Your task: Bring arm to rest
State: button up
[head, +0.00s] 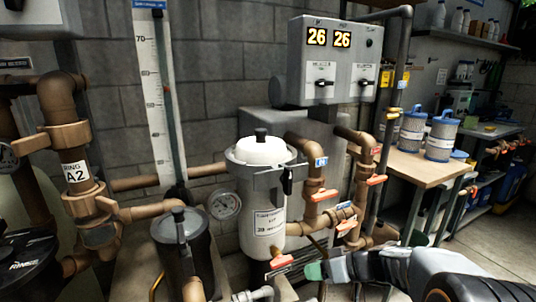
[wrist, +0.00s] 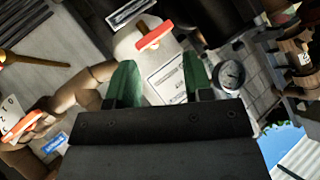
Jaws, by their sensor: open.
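My arm (head: 425,268) reaches in from the lower right in the head view. My gripper (head: 316,271) with green fingertips is low in front of the pipework, just right of a red valve handle (head: 281,262). In the wrist view my gripper (wrist: 160,80) is open, its two green fingers apart with nothing held between them. The white-grey canister (wrist: 165,73) with its label shows beyond the fingers, and a red handle (wrist: 155,36) lies past the fingertips. I cannot tell the exact gap between fingertips and handle.
The canister (head: 258,200) stands among brown pipes (head: 310,190) with more red handles. A grey control box (head: 335,65) reads 26 and 26. A gauge (head: 223,204) and dark pump strainer (head: 183,250) are left. A wooden bench (head: 415,168) with blue-topped filters stands right; floor (head: 490,245) is open there.

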jog(key=s+d+r+m+h+p, duration=0.1)
jog(key=s+r+m+h+p, duration=0.1)
jog(key=s+r+p, duration=0.3)
jog(key=s+d+r+m+g+h+p, duration=0.1)
jog(key=s+r+m+h+p, duration=0.1)
jog(key=s+r+h+p, duration=0.3)
jog(key=s+r+m+h+p, duration=0.1)
jog(key=s+r+h+p, duration=0.2)
jog(key=r+p, duration=0.8)
notch_tip(320, 180, up, 5)
jog(key=shift+s+d+f+m+g+h+p, duration=0.1)
jog(key=shift+s+d+m+g+h+p, duration=0.25)
jog(key=shift+s, duration=0.55)
